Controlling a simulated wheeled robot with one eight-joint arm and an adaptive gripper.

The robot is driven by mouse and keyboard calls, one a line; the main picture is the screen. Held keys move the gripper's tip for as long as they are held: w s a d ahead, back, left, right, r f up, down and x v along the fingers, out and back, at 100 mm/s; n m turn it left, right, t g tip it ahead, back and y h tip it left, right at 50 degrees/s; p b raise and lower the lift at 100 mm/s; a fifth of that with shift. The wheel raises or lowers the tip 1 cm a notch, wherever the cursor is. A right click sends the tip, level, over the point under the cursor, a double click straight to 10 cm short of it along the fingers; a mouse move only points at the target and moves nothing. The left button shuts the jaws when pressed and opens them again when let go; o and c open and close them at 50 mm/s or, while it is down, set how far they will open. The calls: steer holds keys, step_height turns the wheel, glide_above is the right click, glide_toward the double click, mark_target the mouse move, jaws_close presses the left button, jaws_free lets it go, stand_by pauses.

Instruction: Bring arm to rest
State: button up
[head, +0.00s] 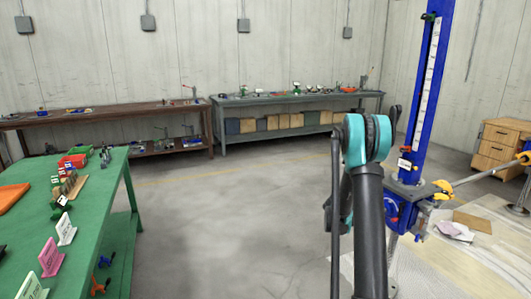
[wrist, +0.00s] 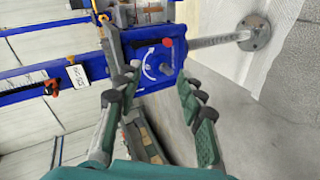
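My gripper (wrist: 161,82) is open in the wrist view, with its two green-and-black fingers spread apart and nothing held between them. A blue jack housing (wrist: 156,55) with a white rotation arrow and a red-knobbed crank shows beyond the fingertips; I cannot tell the exact gap. In the head view, my dark arm with a teal joint rises at centre right, in front of the tall blue screw jack column (head: 424,95). The jack's lower housing (head: 401,214) is partly hidden behind my arm. My gripper cannot be made out clearly in the head view.
A green table (head: 98,225) with signs and small parts stands at the left. A brown bench (head: 105,117) and a grey bench (head: 290,98) line the back wall. A wooden drawer cabinet (head: 497,143) stands at the right. The middle floor is clear.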

steer(key=s+a+r+m+y, duration=0.1)
steer(key=s+a+r+y, duration=0.2)
steer(key=s+a, duration=0.5)
steer(key=s+a+r+y, duration=0.3)
steer(key=s+a, duration=0.3)
steer(key=s, duration=0.4)
steer(key=s+a+f+y, duration=0.1)
steer(key=s+a+y, duration=0.1)
steer(key=s+a, duration=0.5)
steer(key=s+a+f+g+y, duration=0.1)
steer(key=s+a+f+y, duration=0.1)
steer(key=s+a, duration=0.5)
steer(key=s+y, duration=0.1)
steer(key=s, duration=0.5)
steer(key=shift+s+f+m+y, duration=0.2)
steer(key=shift+s+m+y, duration=0.1)
steer(key=shift+m, duration=0.1)
steer(key=shift+c, duration=0.6)
